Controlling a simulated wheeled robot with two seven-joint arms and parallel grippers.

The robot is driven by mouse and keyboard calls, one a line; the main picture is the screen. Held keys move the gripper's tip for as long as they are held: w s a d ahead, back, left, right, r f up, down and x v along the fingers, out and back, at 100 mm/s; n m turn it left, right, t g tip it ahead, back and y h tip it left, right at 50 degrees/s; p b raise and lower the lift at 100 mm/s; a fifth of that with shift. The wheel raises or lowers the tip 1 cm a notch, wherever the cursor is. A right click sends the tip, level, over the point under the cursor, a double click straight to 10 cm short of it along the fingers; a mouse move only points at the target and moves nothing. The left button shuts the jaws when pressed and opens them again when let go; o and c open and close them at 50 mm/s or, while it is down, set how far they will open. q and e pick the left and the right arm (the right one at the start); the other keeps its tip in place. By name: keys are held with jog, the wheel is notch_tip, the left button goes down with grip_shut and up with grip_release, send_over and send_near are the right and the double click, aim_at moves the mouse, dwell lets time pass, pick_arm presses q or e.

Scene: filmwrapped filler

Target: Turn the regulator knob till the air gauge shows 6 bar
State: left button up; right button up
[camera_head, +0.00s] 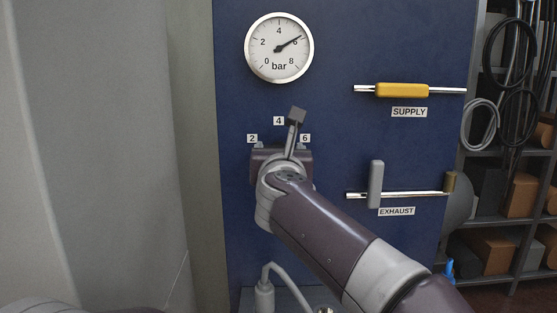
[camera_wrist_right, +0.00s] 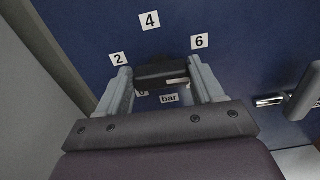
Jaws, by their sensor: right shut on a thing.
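The round air gauge (camera_head: 279,66) is at the top of the blue panel in the head view. Its needle points up and right, at the 6 or a hair short of it. My right gripper (camera_head: 282,150) is at the panel below the gauge, between the 2 and 6 labels. In the right wrist view its fingers (camera_wrist_right: 160,76) are shut on the dark regulator knob (camera_wrist_right: 160,72), one on each side. My left gripper is not in view.
The yellow SUPPLY handle (camera_head: 402,90) and the grey EXHAUST lever (camera_head: 376,185) are on the panel to the right. A grey hose (camera_head: 265,285) is below my right wrist. Shelves (camera_head: 500,152) with boxes and cables stand at the far right.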

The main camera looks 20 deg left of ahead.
jog(key=shift+w+f+m+b, duration=0.15)
jog(key=shift+m+b, duration=0.1)
jog(key=shift+m, duration=0.3)
jog(key=shift+s+f+m+b, duration=0.1)
jog(key=shift+f+m+b, duration=0.1)
jog(key=shift+m, duration=0.35)
jog(key=o, duration=1)
jog(key=shift+r, duration=0.1)
jog(key=shift+o, duration=0.2)
jog(key=shift+r, duration=0.1)
jog(key=b+v, duration=0.3)
jog(key=v, duration=0.9)
jog(key=shift+s+b, duration=0.35)
jog(key=shift+s, duration=0.05)
jog(key=shift+d, duration=0.15)
